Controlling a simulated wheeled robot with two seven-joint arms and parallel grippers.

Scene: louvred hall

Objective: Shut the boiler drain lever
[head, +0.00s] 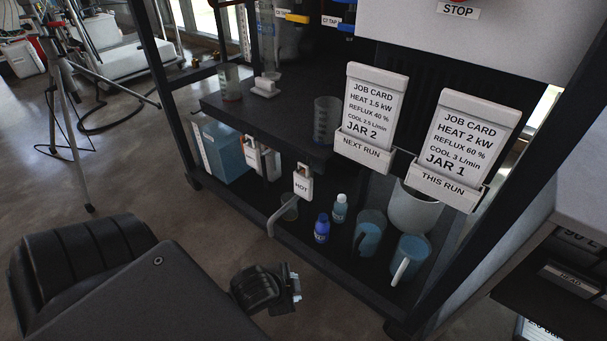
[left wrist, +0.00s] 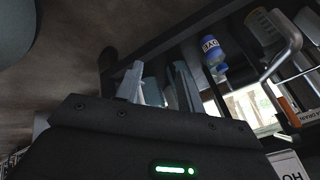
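A pale grey bent lever (head: 277,213) sticks out at the front of the lower rack shelf, below a white HOT tag (head: 303,182). It also shows in the left wrist view (left wrist: 285,55) at the upper right, with the HOT tag (left wrist: 287,165) at the bottom right. My left gripper (head: 294,284) is in front of the rack, low and apart from the lever. Its pale fingers show from the side, and their gap is unclear. In the left wrist view a pale finger (left wrist: 130,80) shows left of the lever. My right gripper is in neither view.
A dark rack post (head: 452,200) stands at the right. A tripod (head: 72,110) stands at the left. The floor before the rack is clear.

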